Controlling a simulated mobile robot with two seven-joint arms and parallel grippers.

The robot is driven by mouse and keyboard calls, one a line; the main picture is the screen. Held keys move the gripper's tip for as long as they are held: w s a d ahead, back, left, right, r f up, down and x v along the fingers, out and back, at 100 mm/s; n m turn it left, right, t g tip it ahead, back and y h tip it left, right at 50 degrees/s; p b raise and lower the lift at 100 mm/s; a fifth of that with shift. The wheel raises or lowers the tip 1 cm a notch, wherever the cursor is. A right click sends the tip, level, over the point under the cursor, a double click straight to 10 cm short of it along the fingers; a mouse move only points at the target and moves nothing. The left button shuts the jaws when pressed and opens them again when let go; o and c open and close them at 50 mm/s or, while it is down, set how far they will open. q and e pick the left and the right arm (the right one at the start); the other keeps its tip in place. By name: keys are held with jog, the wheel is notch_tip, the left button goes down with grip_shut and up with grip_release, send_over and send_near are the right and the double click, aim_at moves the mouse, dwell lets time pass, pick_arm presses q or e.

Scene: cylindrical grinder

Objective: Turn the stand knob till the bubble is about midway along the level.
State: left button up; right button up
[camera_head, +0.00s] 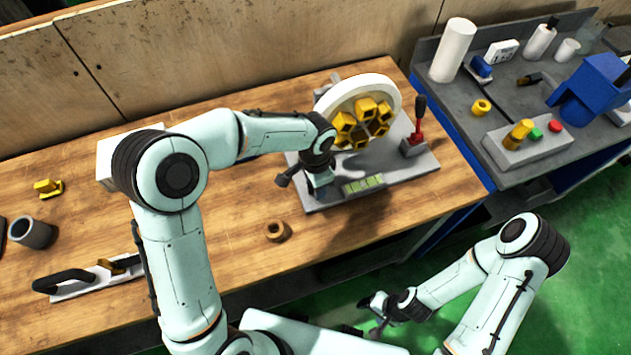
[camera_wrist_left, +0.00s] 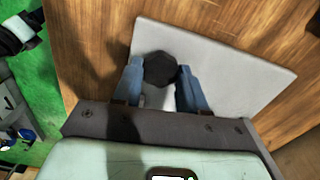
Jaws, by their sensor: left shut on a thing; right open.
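The grey stand plate (camera_head: 405,172) lies on the wooden bench and carries a large pale wheel (camera_head: 392,88). The green level (camera_head: 362,184) sits at its front edge; the bubble's place is too small to make out. The dark, faceted stand knob (camera_wrist_left: 159,69) shows in the left wrist view. My left gripper (camera_wrist_left: 157,77) is shut on it, with one blue finger on each side. In the head view my left gripper (camera_head: 320,188) covers the knob, just left of the level. My right gripper (camera_head: 372,316) is open and empty, low in front of the bench.
A red lever (camera_head: 417,138) with a black handle stands at the plate's right. A brown ring (camera_head: 277,231) lies in front of the plate. A dark cup (camera_head: 34,233) and a long black-handled tool (camera_head: 92,277) are at the left. A grey side table (camera_head: 505,92) holds several items.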

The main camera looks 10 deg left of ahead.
pick_arm(q)
jog(key=o, duration=1.1)
jog(key=shift+c, duration=0.2)
notch_tip(320, 180, up, 14)
jog(key=p, duration=0.1)
jog(key=shift+f, duration=0.25)
pick_arm(e)
jog(key=shift+w+r, duration=0.8)
pick_arm(q)
jog(key=shift+f, duration=0.1)
pick_arm(e)
jog(key=shift+s, duration=0.15)
